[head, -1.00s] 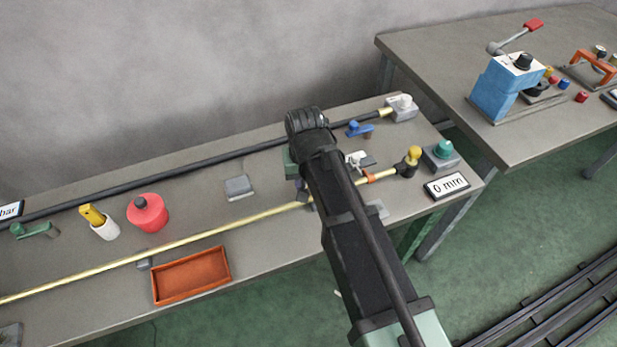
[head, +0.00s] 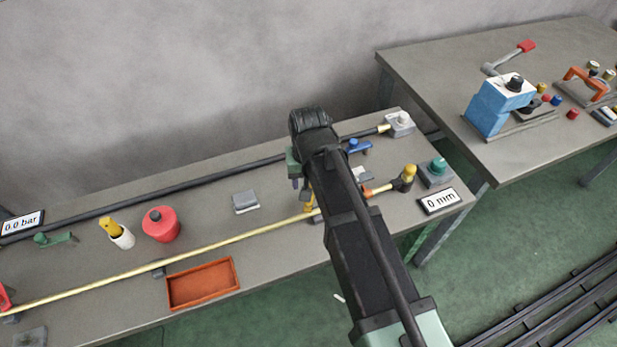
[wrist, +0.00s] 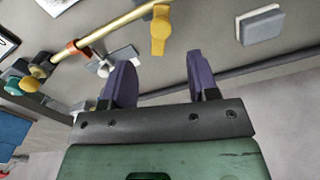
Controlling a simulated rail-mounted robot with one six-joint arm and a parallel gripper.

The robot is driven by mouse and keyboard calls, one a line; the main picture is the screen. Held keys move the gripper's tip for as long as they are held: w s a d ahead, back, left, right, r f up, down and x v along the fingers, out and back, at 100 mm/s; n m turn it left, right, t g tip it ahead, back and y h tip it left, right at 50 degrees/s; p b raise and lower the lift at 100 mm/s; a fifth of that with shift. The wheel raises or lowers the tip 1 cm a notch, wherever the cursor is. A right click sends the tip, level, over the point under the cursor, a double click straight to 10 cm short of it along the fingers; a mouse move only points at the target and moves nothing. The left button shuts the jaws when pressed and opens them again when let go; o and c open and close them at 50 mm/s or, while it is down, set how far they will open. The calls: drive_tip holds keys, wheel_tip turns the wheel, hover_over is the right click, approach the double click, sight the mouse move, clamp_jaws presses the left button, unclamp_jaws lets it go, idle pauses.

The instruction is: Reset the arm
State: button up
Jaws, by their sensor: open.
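My gripper (wrist: 160,82) is open in the wrist view, its two purple fingers apart with nothing between them. Beyond the fingers are a yellow valve handle (wrist: 160,30) on a brass pipe (wrist: 112,28) and a grey block (wrist: 262,24). In the head view my dark arm reaches over the bench (head: 215,230), and my gripper (head: 300,187) hangs at the left of the wrist, partly hidden. The yellow handle (head: 309,204) shows just below it there. I cannot tell the exact gap between the fingers and the handle.
A second table (head: 500,60) with a blue block (head: 496,106) stands right. Rails (head: 560,310) run on the floor.

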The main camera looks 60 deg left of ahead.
wheel_tip(320, 180, up, 4)
drive_tip(key=shift+f+p, duration=0.25)
drive_tip(key=shift+p, duration=0.55)
drive_tip(key=w+d+m, duration=0.3)
drive_tip(key=w+d, duration=0.6)
drive_tip(key=d, duration=0.5)
drive_tip(key=w+d+m, duration=0.2)
drive_tip(key=w+d, duration=0.8)
drive_tip(key=d, duration=0.4)
drive_tip(key=w+d+m, duration=0.2)
drive_tip(key=d+m, duration=0.2)
drive_tip(key=d, duration=1.1)
drive_tip(key=w+d+m, duration=0.2)
drive_tip(key=d+m, duration=0.2)
drive_tip(key=d, duration=1.2)
drive_tip(key=shift+w+d, duration=0.15)
drive_tip(key=shift+w, duration=0.25)
